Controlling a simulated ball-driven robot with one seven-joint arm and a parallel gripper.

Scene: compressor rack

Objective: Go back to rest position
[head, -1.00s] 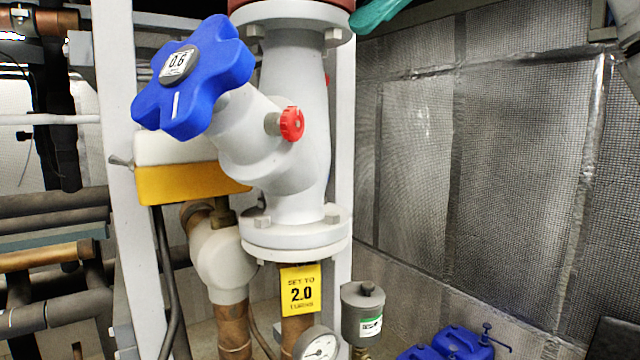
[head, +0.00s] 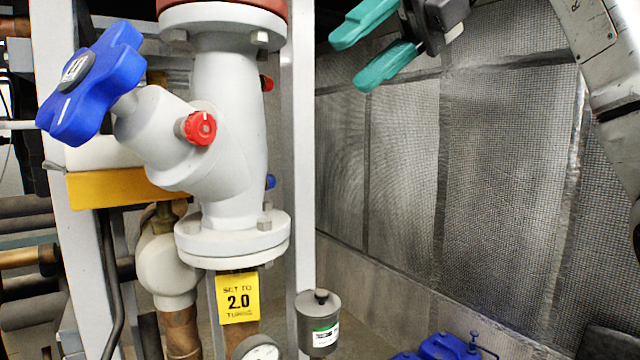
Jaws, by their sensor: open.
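My gripper (head: 352,52) is at the top right of centre in the head view, with two teal fingers spread apart and nothing between them. It is clear of the valve, to the right of the white valve body (head: 222,125). The blue handwheel (head: 92,84) sits at the upper left on the valve's slanted neck. Its round label is too oblique to read. A red cap (head: 200,128) is on the valve's side. A yellow tag (head: 238,298) reading "SET TO 2.0 TURNS" hangs below the lower flange.
A white upright post (head: 297,180) stands right of the valve. A yellow and white box (head: 120,187) is behind it. A grey canister (head: 318,325) and a gauge (head: 258,348) are low. Blue containers (head: 445,347) are at bottom right, before a foil-meshed wall (head: 490,170).

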